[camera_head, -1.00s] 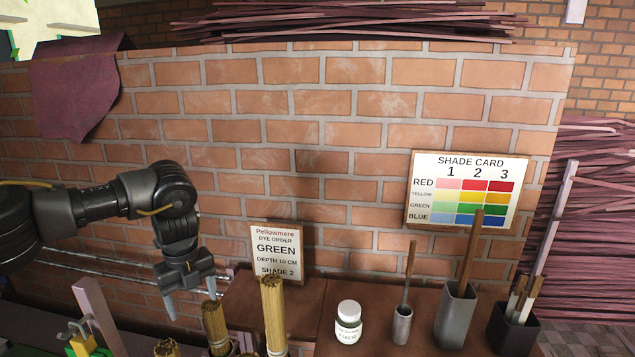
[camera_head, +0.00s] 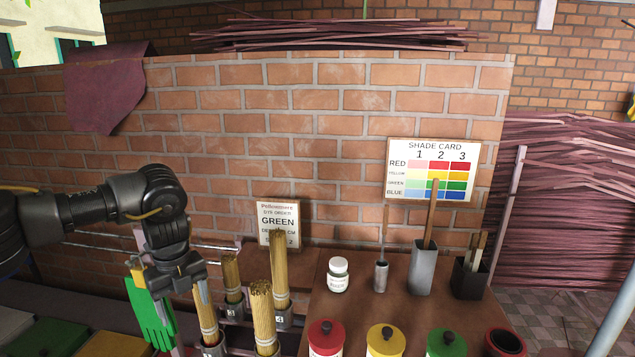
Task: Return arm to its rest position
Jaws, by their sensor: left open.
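My left arm comes in from the left, and its black gripper (camera_head: 177,288) points down in front of the brick wall. The gripper is open, with grey fingertips. One fingertip is close to a bundle of tan incense sticks (camera_head: 205,312); I cannot tell whether they touch. More stick bundles stand upright to its right: a front one (camera_head: 263,315), a tall one (camera_head: 279,270) and a back one (camera_head: 232,275). A green glove (camera_head: 152,312) hangs behind and left of the gripper. My right gripper is not in view.
A brown bench (camera_head: 350,310) holds a white jar (camera_head: 338,274), metal holders with wooden handles (camera_head: 424,268), and red (camera_head: 326,338), yellow (camera_head: 385,340) and green (camera_head: 447,342) lidded pots. A shade card (camera_head: 434,169) and a dye order sign (camera_head: 279,222) stand behind. Purple stick stacks (camera_head: 570,200) fill the right.

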